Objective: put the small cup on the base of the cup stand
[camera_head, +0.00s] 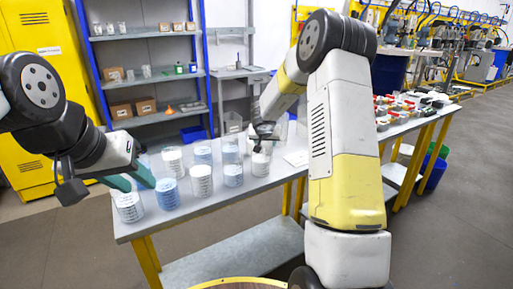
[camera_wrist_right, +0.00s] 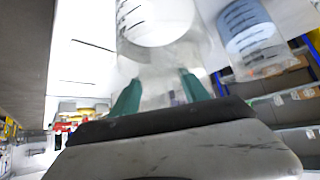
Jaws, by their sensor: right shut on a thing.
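My right gripper (camera_head: 263,138) is over the right part of the grey table. In the right wrist view its green fingers (camera_wrist_right: 160,92) are shut on a clear cup (camera_wrist_right: 160,65) with white contents and dark marks. That cup also shows in the head view (camera_head: 260,163), below the gripper; whether it touches the table is unclear. My left gripper (camera_head: 131,179) is at the table's left end, its green fingers apart, beside a white-filled cup (camera_head: 129,207) and a blue-filled cup (camera_head: 167,194). I cannot make out a cup stand or tell which cup is the small one.
Several more clear cups with white or blue contents stand close together on the table (camera_head: 215,205), including a white one (camera_head: 201,182) and a blue one (camera_head: 233,176). A flat white sheet (camera_head: 296,158) lies at right. Shelves (camera_head: 150,80) stand behind.

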